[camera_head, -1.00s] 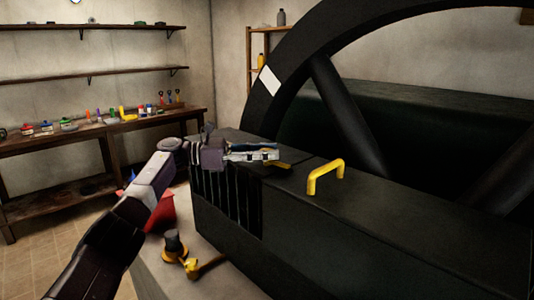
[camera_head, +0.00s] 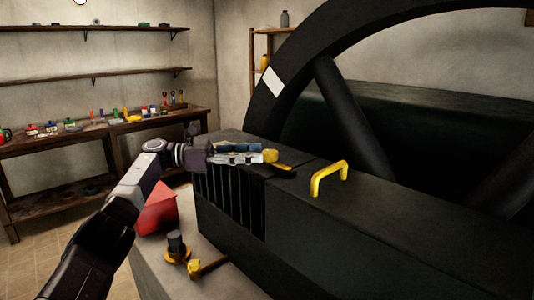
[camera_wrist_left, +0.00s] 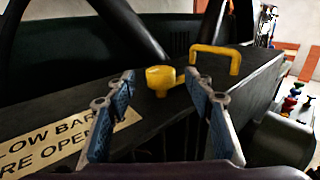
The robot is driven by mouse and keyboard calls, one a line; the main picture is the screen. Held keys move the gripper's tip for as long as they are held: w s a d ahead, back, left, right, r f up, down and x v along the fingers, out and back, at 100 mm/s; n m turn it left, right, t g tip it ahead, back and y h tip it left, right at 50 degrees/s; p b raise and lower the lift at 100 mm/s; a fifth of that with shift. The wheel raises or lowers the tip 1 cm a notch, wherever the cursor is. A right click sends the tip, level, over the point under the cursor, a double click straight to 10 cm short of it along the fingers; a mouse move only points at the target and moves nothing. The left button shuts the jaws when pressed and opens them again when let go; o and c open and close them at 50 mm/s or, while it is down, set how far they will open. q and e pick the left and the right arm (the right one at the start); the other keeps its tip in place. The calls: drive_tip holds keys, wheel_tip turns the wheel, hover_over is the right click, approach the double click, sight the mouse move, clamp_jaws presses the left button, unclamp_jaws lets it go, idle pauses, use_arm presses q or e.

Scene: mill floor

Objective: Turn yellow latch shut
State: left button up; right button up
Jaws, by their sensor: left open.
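The yellow latch (camera_head: 270,156) is on top of the dark machine housing (camera_head: 340,225), with a round knob and a short yellow bar beside it. In the left wrist view the latch knob (camera_wrist_left: 160,78) stands in the middle, just beyond and between the fingertips, with its bar going right behind the right finger. My left gripper (camera_head: 256,158) is open and empty, level over the housing's left end. Its blue-padded fingers (camera_wrist_left: 160,88) flank the knob in that view, and I see no contact. My right gripper is not in view.
A yellow fixed handle (camera_head: 328,178) stands on the housing to the right. A large dark spoked wheel (camera_head: 345,115) rises behind. A partly covered label (camera_wrist_left: 45,145) lies on the housing. A red object (camera_head: 156,208) and a yellow-black fitting (camera_head: 177,247) are below left. A workbench (camera_head: 60,145) stands behind left.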

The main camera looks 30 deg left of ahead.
use_arm(q)
drive_tip(key=v, duration=0.7)
idle(0.5)
